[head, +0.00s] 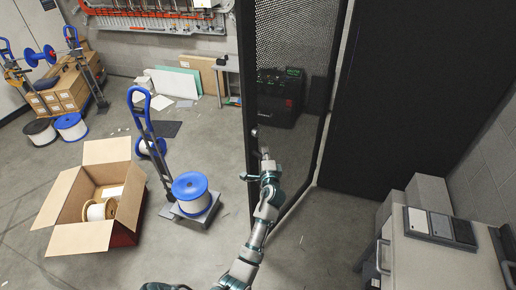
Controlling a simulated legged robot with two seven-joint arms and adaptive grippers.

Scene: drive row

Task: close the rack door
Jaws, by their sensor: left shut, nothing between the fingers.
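The rack door (293,38) is a tall dark mesh panel in a black frame, standing open in the middle of the head view. The floor and a dark box show through its mesh. The large black rack side (410,85) stands to its right. My left arm reaches up from the bottom. My left gripper (264,154) is shut and empty, low at the door's left frame edge, just below a small light fitting on that edge. I cannot tell whether it touches the door. My right gripper is not in view.
An open cardboard box (80,237) with spools and a hand truck (152,140) by a blue-flanged spool (191,193) stand left of the door. A grey cabinet (435,265) stands at the lower right. Grey floor between door and cabinet is clear.

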